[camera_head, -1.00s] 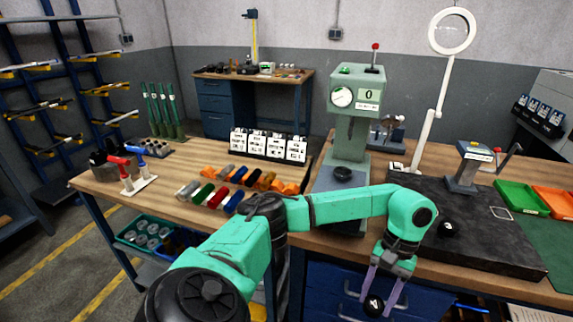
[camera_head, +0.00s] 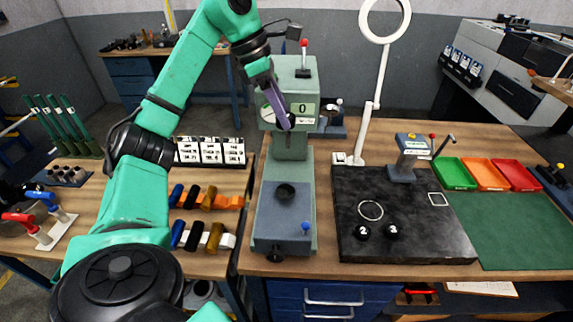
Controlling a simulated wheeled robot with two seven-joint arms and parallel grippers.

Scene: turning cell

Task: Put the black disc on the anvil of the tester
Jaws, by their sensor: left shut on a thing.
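The tester (camera_head: 287,215) is a grey-green column machine with a dial, a "0" plate and a red-knobbed lever on top. Its anvil (camera_head: 286,191) is a small dark round seat on the base, with nothing seen on it. My left gripper (camera_head: 287,123) is raised in front of the tester's head, above and clear of the anvil. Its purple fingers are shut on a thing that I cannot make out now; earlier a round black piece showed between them. Two black discs, marked 2 (camera_head: 362,232) and 3 (camera_head: 393,231), lie on the dark plate. My right gripper is out of view.
The dark plate (camera_head: 440,240) carries a drawn ring and a small stand (camera_head: 405,165). A magnifier lamp (camera_head: 372,110) rises behind it. Green, orange and red trays (camera_head: 455,173) stand at right. Coloured cylinders and white label cards (camera_head: 210,152) are left of the tester.

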